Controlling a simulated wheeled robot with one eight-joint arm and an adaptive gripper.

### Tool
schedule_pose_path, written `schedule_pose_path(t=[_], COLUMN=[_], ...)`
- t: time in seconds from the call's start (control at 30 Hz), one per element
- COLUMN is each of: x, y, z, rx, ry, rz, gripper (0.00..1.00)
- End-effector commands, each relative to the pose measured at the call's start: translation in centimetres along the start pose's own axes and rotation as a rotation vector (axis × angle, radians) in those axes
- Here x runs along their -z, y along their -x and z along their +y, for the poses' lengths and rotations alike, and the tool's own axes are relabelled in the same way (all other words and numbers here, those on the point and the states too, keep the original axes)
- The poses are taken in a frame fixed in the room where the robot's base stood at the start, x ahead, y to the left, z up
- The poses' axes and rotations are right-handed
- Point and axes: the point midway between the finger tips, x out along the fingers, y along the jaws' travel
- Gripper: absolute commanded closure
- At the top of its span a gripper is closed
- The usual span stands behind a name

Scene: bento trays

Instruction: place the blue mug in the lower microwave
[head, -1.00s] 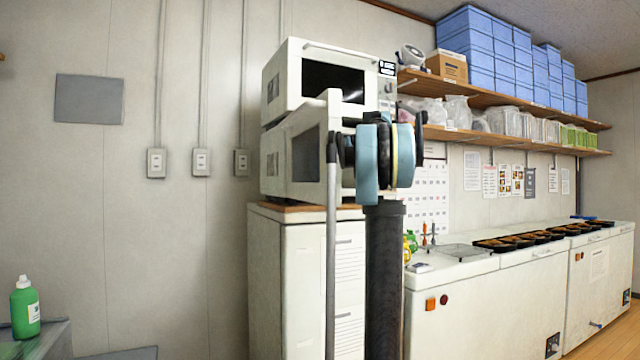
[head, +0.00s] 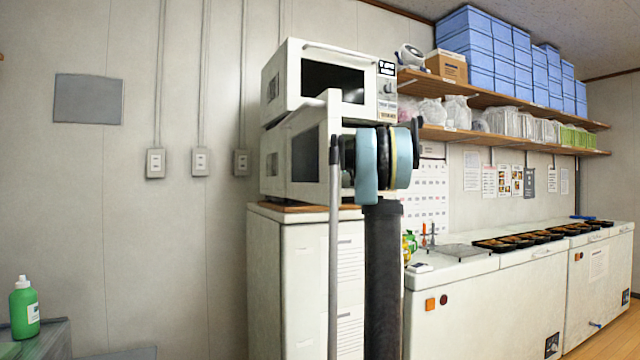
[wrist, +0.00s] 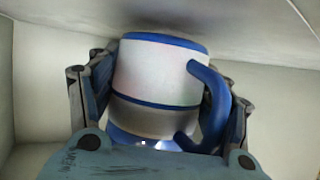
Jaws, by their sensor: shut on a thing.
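The blue mug (wrist: 155,70) fills the middle of the wrist view. It has a pale body, blue rim, blue lower bands and a blue handle on the right. My gripper (wrist: 162,100) is shut on it, with fingers on its left and right sides. Pale walls surround the mug, looking like the inside of a microwave. In the head view the lower microwave (head: 272,165) stands beneath another one. Its door (head: 306,155) appears swung out towards me. My arm covers its opening, so the mug and gripper are hidden there. I cannot tell whether the mug touches the floor.
The upper microwave (head: 276,82) is closed and sits directly on top. A white cabinet (head: 280,270) supports both. Shelves with blue boxes (head: 480,50) and white chest freezers (head: 480,310) are on the right. A green bottle (head: 24,308) stands at far left.

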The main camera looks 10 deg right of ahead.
Motion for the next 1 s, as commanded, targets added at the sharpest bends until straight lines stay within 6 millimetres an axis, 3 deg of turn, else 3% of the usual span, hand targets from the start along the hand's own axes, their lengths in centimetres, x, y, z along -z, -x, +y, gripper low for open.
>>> schedule_pose_path(t=[0.4,0.43,0.5,1.0], x=[-0.48,-0.52,-0.5,-0.34], y=[-0.66,-0.69,-0.68,-0.29], z=[0.11,0.13,0.13,0.1], rx=[0.001,0.001,0.001,0.001], ry=[0.0,0.0,0.0,0.0], rz=[0.001,0.0,0.0,0.0], gripper=[0.7,0.24,0.08,0.08])
